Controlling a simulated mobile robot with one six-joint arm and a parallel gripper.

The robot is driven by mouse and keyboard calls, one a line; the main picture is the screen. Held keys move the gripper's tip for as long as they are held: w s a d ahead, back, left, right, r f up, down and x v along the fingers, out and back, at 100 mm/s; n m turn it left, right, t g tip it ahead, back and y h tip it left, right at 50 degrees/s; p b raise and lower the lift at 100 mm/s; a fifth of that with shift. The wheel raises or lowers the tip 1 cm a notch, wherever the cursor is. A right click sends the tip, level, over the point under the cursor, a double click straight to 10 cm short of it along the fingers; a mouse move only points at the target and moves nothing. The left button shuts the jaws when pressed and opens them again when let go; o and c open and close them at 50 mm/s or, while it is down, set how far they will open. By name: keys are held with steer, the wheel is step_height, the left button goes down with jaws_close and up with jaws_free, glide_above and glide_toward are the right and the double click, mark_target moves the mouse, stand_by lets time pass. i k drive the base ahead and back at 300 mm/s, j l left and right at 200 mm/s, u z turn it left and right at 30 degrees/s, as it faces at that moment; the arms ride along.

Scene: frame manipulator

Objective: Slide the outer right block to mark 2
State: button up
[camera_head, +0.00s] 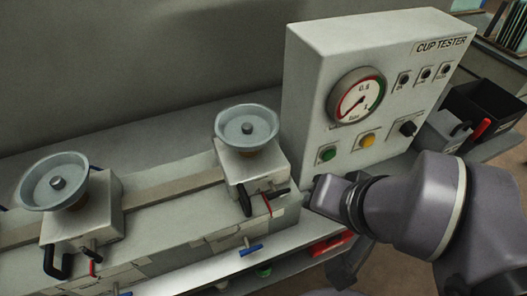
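The right block (262,167) is a pale box on a long rail (165,187), with a round grey cup (247,124) on top. It has a black handle (245,201) and a thin red pointer (267,205) at its front. A second block (83,217) with a similar cup (54,180) sits farther left on the rail. Small labels show along the rail's front, but I cannot read a mark 2. My gripper (309,190) is just right of the right block, close to its front handle. I cannot tell whether it touches, and its fingers are too hidden to judge.
A white box labelled CUP TESTER (345,60) stands behind my gripper, with a dial gauge (356,96), buttons and a knob. A blue-handled lever (251,249) sticks out below the rail. A black bin (487,110) is at the right. The rail between the two blocks is clear.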

mark_target(246, 175)
steer(key=k+j+z, duration=0.2)
steer(key=k, duration=0.25)
steer(key=k+j+z, duration=0.25)
steer(key=k, duration=0.25)
